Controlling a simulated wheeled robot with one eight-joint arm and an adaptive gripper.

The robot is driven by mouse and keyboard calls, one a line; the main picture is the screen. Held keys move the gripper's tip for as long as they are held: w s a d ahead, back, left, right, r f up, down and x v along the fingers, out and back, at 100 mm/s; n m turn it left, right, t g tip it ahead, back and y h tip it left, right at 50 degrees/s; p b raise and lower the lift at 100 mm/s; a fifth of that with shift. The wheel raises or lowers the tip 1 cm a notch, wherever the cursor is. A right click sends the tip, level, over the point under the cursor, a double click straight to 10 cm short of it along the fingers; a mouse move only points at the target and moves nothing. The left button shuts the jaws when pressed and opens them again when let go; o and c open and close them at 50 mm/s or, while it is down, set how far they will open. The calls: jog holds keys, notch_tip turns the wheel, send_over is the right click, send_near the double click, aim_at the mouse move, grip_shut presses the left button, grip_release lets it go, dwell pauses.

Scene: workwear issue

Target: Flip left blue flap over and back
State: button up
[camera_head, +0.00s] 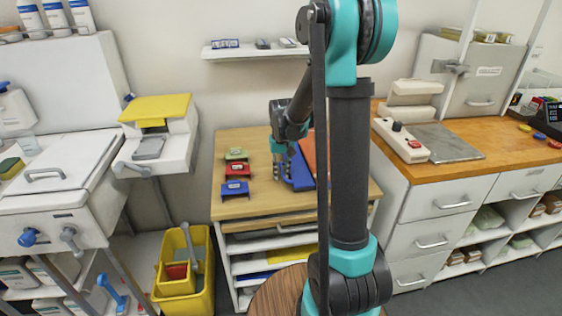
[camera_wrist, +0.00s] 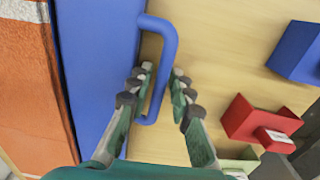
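The blue flap (camera_head: 299,172) lies on the wooden table (camera_head: 258,206) below my gripper. In the wrist view it is a flat blue panel (camera_wrist: 95,60) with a bent blue handle (camera_wrist: 167,40) along its edge, over the bare wood. My gripper (camera_wrist: 162,72) has one finger on each side of the handle bar. The fingers look parted, with a small gap to the bar. In the head view my gripper (camera_head: 283,162) points down at the flap's left edge. My arm hides part of the flap and of the table's right side.
An orange cloth with a pale stripe (camera_wrist: 25,80) lies beside the flap. Green (camera_head: 236,154), red (camera_head: 237,169) and blue (camera_head: 235,188) small holders stand in a row left of my gripper. Bare wood lies between. A wall shelf (camera_head: 255,52) is above.

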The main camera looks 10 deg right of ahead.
jog(key=shift+r, duration=4)
jog(key=shift+s, duration=0.1)
jog(key=s+f, duration=0.1)
jog(key=s, duration=0.2)
jog(key=s+d+f+t, duration=0.1)
jog(key=s, duration=0.3)
jog(key=s+d+t, duration=0.1)
jog(key=s, duration=0.3)
jog(key=shift+d+f, duration=0.25)
jog(key=shift+f, duration=0.15)
jog(key=s+d+f+t, duration=0.1)
jog(key=s+f, duration=0.4)
jog(key=s, duration=0.6)
jog(key=shift+d+f+t, duration=0.2)
jog(key=shift+d+t, duration=0.1)
jog(key=shift+t, duration=0.3)
